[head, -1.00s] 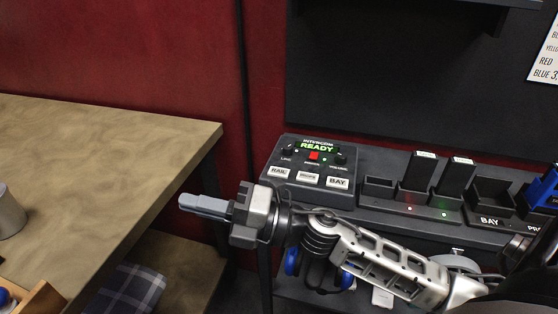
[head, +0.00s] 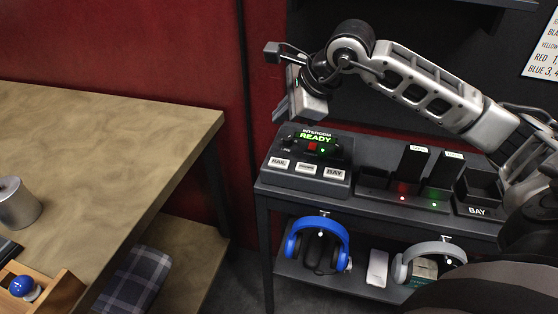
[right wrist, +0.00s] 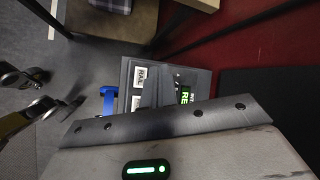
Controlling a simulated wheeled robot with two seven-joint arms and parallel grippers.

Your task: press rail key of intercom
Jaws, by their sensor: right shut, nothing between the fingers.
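The intercom (head: 312,178) is a dark sloped box on the left end of the grey rack, its green display (head: 315,138) reading READY. Its white RAIL key (head: 279,163) is leftmost in the front row, with a middle key (head: 306,168) and the BAY key (head: 334,173) beside it. My right gripper (head: 281,113) is shut and empty, pointing down above the intercom's back left side, apart from the keys. In the right wrist view the RAIL key (right wrist: 140,76) shows beyond the gripper, whose body hides part of the intercom. My left gripper is not in view.
Charging slots with dark handsets (head: 412,172) stand right of the intercom, next to a BAY tray (head: 478,210). Blue headphones (head: 318,228) and grey headphones (head: 425,250) are below. A wooden table (head: 100,150) is at left, with a gap before the rack.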

